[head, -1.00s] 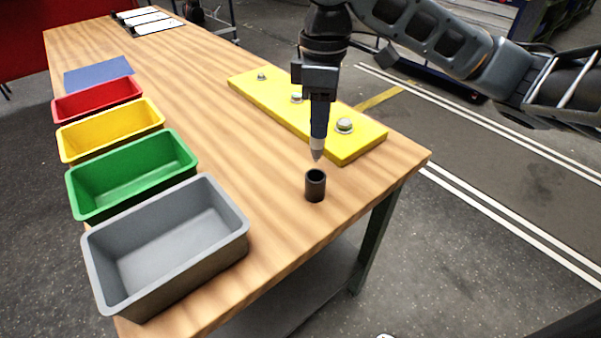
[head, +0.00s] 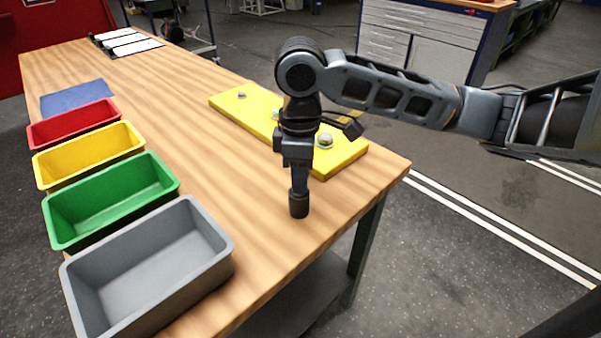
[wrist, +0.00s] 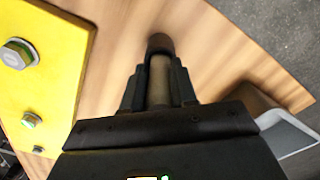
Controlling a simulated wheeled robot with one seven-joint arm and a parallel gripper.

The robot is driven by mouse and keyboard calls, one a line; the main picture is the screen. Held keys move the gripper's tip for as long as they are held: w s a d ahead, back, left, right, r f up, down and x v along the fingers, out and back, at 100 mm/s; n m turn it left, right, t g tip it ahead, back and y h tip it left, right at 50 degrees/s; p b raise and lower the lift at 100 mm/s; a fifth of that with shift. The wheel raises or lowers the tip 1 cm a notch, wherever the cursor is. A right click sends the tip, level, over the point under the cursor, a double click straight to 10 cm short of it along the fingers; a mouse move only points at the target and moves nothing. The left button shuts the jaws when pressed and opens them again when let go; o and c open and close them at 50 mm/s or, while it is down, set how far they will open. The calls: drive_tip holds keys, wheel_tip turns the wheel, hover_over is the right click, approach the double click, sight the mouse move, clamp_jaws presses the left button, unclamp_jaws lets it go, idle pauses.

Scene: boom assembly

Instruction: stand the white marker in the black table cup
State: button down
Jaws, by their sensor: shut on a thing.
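The black table cup (head: 298,206) stands upright on the wooden table near its front right edge. My gripper (head: 299,186) points straight down directly above the cup, its fingertips close to the rim. In the wrist view, my gripper (wrist: 160,95) is shut on the white marker (wrist: 160,78), which looks pale beige in shadow. The marker runs from between the fingers to the black cup (wrist: 160,43), and its lower end appears to be inside the cup opening. The fingers hide most of the marker in the head view. How deep the tip sits cannot be told.
A yellow plate (head: 345,155) with several bolts lies just behind the cup. A grey bin (head: 150,262), green bin (head: 112,195), yellow bin (head: 90,155) and red bin (head: 75,123) line the left side. The table between bins and cup is clear.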

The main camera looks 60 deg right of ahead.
drive_tip(key=shift+f, duration=0.2)
drive_tip(key=c, duration=0.9)
unclamp_jaws()
drive_tip(key=shift+r, duration=0.15)
wheel_tip(320, 180, up, 12)
drive_tip(key=shift+r, duration=0.1)
